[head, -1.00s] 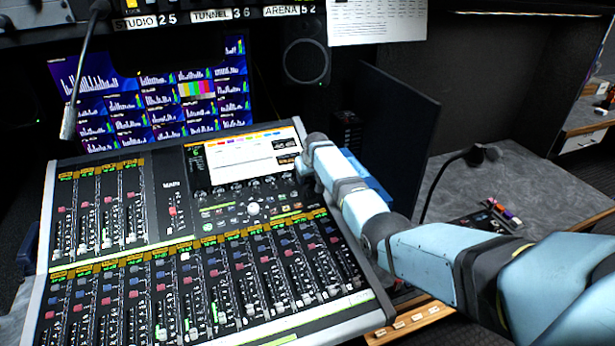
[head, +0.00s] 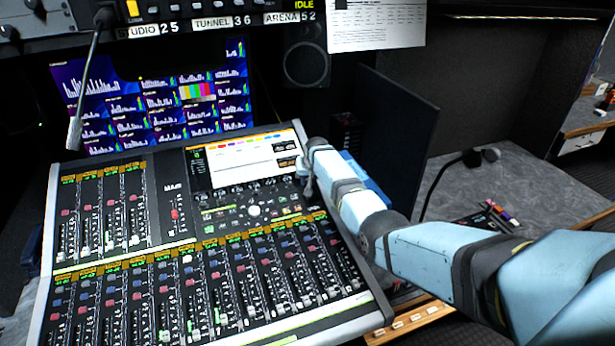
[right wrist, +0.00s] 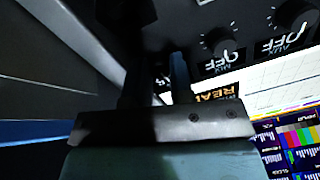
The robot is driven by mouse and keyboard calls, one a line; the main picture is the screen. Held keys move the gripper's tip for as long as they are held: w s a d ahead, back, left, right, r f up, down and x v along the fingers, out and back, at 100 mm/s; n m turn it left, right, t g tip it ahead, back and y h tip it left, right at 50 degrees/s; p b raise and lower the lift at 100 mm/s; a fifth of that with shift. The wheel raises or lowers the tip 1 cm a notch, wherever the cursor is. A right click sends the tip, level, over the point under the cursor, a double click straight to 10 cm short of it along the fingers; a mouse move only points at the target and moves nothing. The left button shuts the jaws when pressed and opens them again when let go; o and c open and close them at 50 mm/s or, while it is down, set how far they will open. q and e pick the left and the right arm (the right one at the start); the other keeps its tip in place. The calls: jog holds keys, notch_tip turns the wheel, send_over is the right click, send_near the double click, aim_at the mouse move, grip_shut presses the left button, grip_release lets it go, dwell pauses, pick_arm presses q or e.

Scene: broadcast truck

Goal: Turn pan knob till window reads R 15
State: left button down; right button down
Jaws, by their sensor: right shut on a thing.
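My right gripper (head: 305,178) is at the upper right edge of the mixing console (head: 170,180), beside its bright screen (head: 240,158). In the right wrist view its two fingers (right wrist: 155,80) reach up toward a dark panel and are shut on a small dark thing. I take this to be the pan knob, but the fingers hide it. Small dark windows with orange characters (head: 288,161) sit beside the gripper, too small to read. In the right wrist view an orange-lettered label (right wrist: 218,94) is partly covered by the gripper. My left gripper is out of view.
Knobs (right wrist: 221,42) labelled OFF are close to the fingers. A gooseneck microphone (head: 85,85) hangs over the left. A monitor (head: 150,100) stands behind the console. Grey desk (head: 510,180) is mostly free at right.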

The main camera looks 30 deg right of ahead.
jog(key=shift+m, duration=0.9)
jog(key=c, duration=1)
grip_release()
jog(key=shift+p, duration=0.3)
jog(key=shift+s+r, duration=0.2)
jog(key=shift+r, duration=0.3)
jog(key=v, duration=1.2)
jog(key=shift+s+r+p, duration=0.2)
jog(key=shift+r+p, duration=0.15)
jog(key=shift+p, duration=0.1)
